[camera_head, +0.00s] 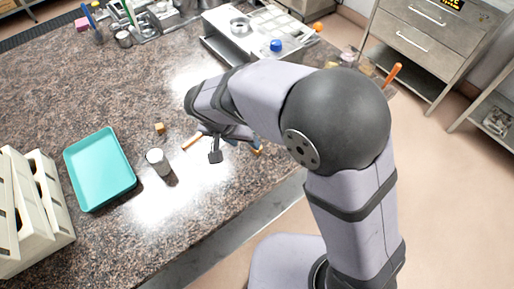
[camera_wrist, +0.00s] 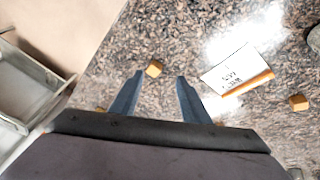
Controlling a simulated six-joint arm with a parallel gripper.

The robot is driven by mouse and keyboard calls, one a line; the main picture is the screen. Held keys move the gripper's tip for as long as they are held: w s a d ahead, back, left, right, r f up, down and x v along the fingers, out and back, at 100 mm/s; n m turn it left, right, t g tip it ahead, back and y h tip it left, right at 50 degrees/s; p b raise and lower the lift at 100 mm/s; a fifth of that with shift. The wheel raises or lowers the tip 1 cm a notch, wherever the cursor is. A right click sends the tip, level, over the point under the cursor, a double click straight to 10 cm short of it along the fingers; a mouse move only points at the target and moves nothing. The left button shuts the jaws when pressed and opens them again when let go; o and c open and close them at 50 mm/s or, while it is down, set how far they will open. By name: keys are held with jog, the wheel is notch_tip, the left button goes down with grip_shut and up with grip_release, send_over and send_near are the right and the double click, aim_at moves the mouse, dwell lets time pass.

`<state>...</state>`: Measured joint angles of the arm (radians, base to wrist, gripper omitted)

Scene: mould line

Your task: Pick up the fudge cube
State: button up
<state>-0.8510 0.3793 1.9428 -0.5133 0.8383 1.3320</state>
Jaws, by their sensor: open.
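Small golden-brown cubes that look like fudge lie on the speckled counter. In the wrist view one cube (camera_wrist: 154,69) lies ahead, between the lines of my two fingertips. A second cube (camera_wrist: 298,102) lies at the right, and part of another brown piece (camera_wrist: 99,109) shows left of my left finger. In the head view one cube (camera_head: 160,128) sits near the middle of the counter and another (camera_head: 257,149) shows partly beside my arm, near the counter's edge. My gripper (camera_wrist: 160,77) is open, pointing down over the counter, with nothing between its fingers.
A teal tray (camera_head: 100,168), a grey-white cup (camera_head: 157,161) and cream racks (camera_head: 30,205) stand to the left. A metal unit (camera_head: 262,38) stands behind.

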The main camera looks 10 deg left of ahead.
jog(key=shift+w+d+f+m+p, duration=0.2)
jog(key=shift+f+m, duration=0.1)
jog(key=shift+m, duration=0.7)
jog(key=shift+w+d+f+m+p, duration=0.15)
jog(key=shift+f+m, duration=0.15)
jog(key=shift+m, duration=0.7)
jog(key=shift+w+d+f+m+p, duration=0.1)
jog(key=shift+d+f+m, duration=0.15)
jog(key=shift+m, duration=0.75)
jog(key=shift+w+d+f+p, duration=0.15)
jog(key=shift+d+f+p, duration=0.05)
jog(key=shift+f+p, duration=0.25)
jog(key=shift+p+x, duration=0.95)
jog(key=shift+x, duration=1.2)
jog(key=shift+w+r, duration=0.1)
jog(key=shift+w, duration=0.05)
jog(key=shift+c, duration=0.7)
grip_shut()
